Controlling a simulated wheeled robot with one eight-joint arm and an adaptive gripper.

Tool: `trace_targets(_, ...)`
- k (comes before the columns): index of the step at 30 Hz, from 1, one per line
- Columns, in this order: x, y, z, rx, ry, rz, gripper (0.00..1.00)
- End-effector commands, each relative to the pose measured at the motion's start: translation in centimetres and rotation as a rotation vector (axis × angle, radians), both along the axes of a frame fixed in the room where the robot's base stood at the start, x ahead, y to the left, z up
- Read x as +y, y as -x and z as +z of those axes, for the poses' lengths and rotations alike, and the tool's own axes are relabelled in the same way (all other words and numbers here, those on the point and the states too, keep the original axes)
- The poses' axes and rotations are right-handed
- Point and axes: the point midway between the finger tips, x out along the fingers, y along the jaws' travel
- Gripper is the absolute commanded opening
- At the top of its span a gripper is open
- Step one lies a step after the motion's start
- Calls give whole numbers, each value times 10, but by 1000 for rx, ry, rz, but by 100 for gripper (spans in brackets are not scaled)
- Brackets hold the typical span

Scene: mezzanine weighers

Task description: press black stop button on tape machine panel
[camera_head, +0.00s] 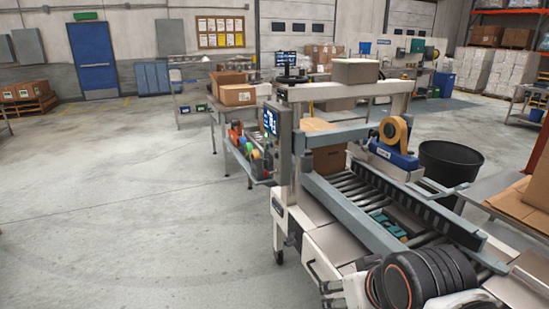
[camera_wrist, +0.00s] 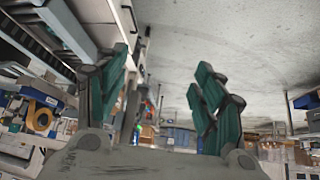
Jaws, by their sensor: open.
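The tape machine (camera_head: 330,205) stands right of centre in the head view, with rollers between grey rails and a blue tape head (camera_head: 393,157) carrying a yellow roll. Its control panel (camera_head: 270,123) is on the left upright, with a small lit blue screen. The black stop button is too small to make out. My gripper (camera_wrist: 162,65) is open and empty in the wrist view, its teal fingers spread wide. That view appears upside down. It shows the blue tape head (camera_wrist: 30,105) at its left edge, beyond and apart from the fingers.
A table with cartons (camera_head: 238,95) and small coloured items stands behind the machine's left side. A black bin (camera_head: 450,163) stands to its right. A cardboard box (camera_head: 328,157) is inside the machine frame. The concrete floor (camera_head: 140,210) to the left is clear.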

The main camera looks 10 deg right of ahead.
Motion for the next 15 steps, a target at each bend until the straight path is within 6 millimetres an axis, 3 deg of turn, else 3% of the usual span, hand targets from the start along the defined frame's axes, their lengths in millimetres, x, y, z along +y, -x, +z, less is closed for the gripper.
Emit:
trace_targets(1,0,0,0,0,0,0,47)
trace_targets(7,0,0,0,0,0,0,2)
trace_targets(15,0,0,0,0,0,0,0)
